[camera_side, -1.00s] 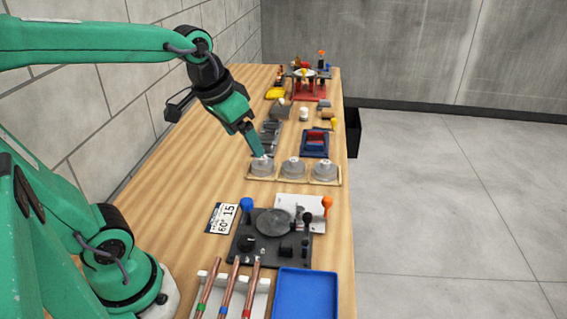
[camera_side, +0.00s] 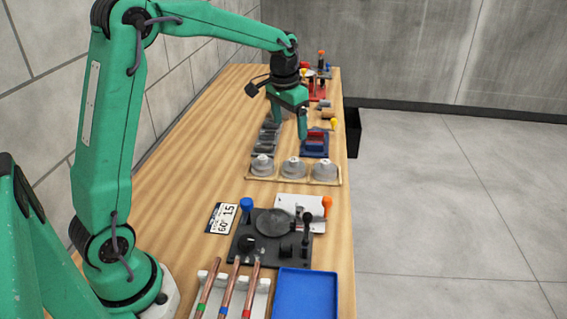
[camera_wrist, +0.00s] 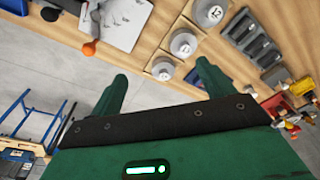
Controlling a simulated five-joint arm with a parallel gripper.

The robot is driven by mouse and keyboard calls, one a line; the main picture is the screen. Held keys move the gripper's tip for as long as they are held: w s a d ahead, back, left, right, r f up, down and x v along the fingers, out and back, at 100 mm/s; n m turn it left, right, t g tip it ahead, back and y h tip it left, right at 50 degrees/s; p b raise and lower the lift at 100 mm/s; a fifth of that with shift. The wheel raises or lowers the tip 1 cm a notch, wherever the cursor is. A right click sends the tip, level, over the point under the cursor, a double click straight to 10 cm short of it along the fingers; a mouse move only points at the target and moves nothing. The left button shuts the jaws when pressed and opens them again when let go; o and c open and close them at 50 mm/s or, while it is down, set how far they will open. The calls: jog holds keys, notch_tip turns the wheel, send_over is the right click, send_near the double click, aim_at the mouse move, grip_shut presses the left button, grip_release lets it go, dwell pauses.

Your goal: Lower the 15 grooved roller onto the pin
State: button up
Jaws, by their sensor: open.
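Three grey rollers sit in a row on a wooden tray (camera_side: 308,181): the left one (camera_side: 263,166), the middle one (camera_side: 293,168) and the right one (camera_side: 324,171). The wrist view shows them too, the nearest to the top (camera_wrist: 208,12) with a number I cannot read surely. The black bending plate (camera_side: 240,246) carries a large grey disc (camera_side: 273,222); I cannot make out a bare pin. A card (camera_side: 221,218) reads 60° 15. My gripper (camera_side: 289,124) is open and empty, above the area behind the tray, with both fingers (camera_wrist: 162,70) apart in the wrist view.
Copper tubes (camera_side: 228,290) lie on a white rack beside a blue tray (camera_side: 305,293) at the front. Grey blocks (camera_side: 265,138) and a blue-and-red holder (camera_side: 315,145) stand behind the rollers. Bare wood lies along the left of the table.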

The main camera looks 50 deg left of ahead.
jog(key=g, duration=0.2)
send_over(294, 159)
jog(key=f, duration=1)
jog(key=shift+s+d+f, duration=0.1)
jog(key=shift+s+f, duration=0.1)
jog(key=shift+f, duration=0.15)
jog(key=shift+f, duration=0.1)
jog(key=shift+f, duration=1.2)
jog(key=shift+f, duration=0.15)
jog(key=shift+w+f, duration=0.15)
jog(key=shift+f, duration=2.35)
jog(key=shift+c, duration=0.2)
jog(key=c, duration=1.1)
jog(key=shift+r, duration=0.1)
jog(key=shift+c, duration=0.3)
